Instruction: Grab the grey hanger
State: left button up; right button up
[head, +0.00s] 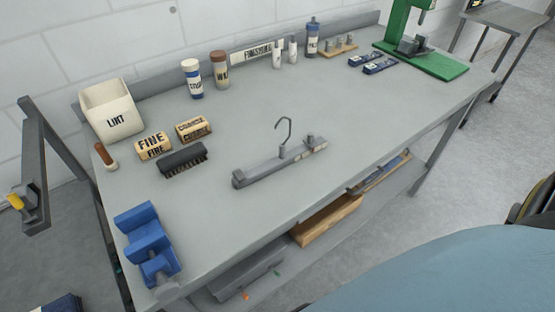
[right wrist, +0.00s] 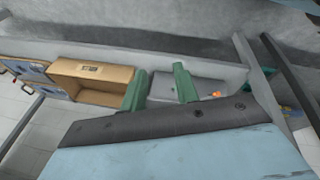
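The grey hanger (head: 263,172) lies on the grey workbench (head: 345,108), near the middle of its front part in the head view. It has a long bar slanting up to the right, a thin hook standing up from it, and small blocks near its right end. Nothing touches or covers it. My right gripper (right wrist: 159,86) shows in the right wrist view with its two green fingers apart and nothing seen between them. It faces the shelf area under the bench, and the hanger is not seen there. Neither gripper shows in the head view.
A black brush (head: 182,160), wooden blocks (head: 154,146), a LINT bin (head: 112,110) and a blue holder (head: 147,243) stand left of the hanger. Bottles and a green press (head: 425,58) stand behind. A wooden box (head: 326,219) is on the lower shelf. The bench around the hanger is clear.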

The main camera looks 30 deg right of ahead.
jog(key=w+d+r+n+t+h, duration=0.1)
jog(key=w+d+r+t, duration=0.1)
jog(key=w+r, duration=0.45)
jog(key=w+d+r+t+h, duration=0.15)
jog(key=w+r, duration=0.25)
jog(key=r, duration=0.6)
jog(key=w+d+r+n+t+h+b, duration=0.15)
jog(key=r+n+t, duration=0.25)
jog(key=r, duration=0.7)
jog(key=w+d+r+n+t, duration=0.3)
jog(key=r+n+t, duration=0.15)
jog(key=r, duration=0.55)
jog(key=w+d+r+n+t+h, duration=0.1)
jog(key=w+d+r+n+t, duration=0.3)
jog(key=r, duration=0.7)
jog(key=w+a+f+n+g+y+p, duration=0.1)
jog(key=w+a+n+y, duration=0.3)
jog(key=n, duration=0.6)
jog(key=w+a+f+n+y+p, duration=0.1)
jog(key=w+a+n+y, duration=0.3)
jog(key=w+n, duration=0.5)
jog(key=shift+w+a+f+n+g+y, duration=0.15)
jog(key=shift+a+f+n+g+y, duration=0.25)
jog(key=shift+n+y, duration=0.6)
